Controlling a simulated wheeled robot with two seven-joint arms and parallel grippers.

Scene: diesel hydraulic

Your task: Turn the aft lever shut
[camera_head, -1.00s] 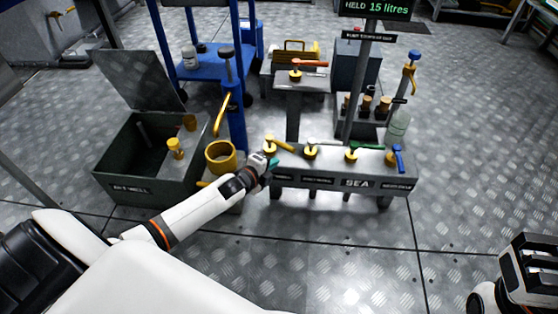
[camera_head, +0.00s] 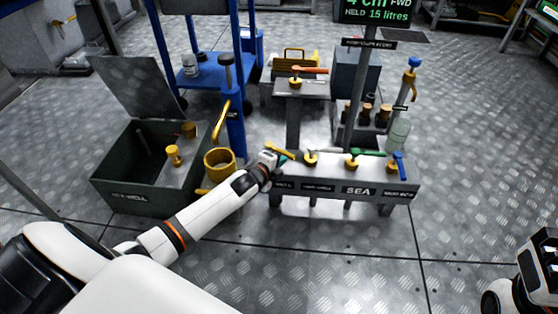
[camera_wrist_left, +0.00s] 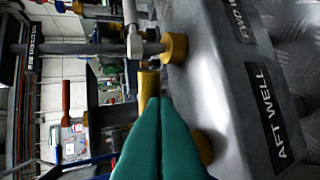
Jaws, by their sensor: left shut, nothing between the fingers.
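The aft valve's yellow lever (camera_head: 281,150) is at the left end of the grey valve bench (camera_head: 330,187). In the left wrist view the lever (camera_wrist_left: 148,84) shows just past the fingertips, near the "AFT WELL" label (camera_wrist_left: 268,118). Its yellow hub (camera_wrist_left: 204,148) is partly hidden behind the fingers. My left gripper (camera_head: 284,155) is beside the lever, its teal fingers (camera_wrist_left: 160,115) pressed together with nothing between them. I cannot tell whether they touch the lever. My right gripper (camera_head: 540,265) is at the lower right, away from the bench; its fingers are unclear.
The neighbouring valve with a grey lever (camera_head: 322,151), a green lever (camera_head: 368,152) and a blue lever (camera_head: 400,166) stand along the bench. An open grey box (camera_head: 130,200) and a yellow ring (camera_head: 219,162) are to the left. The floor in front is clear.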

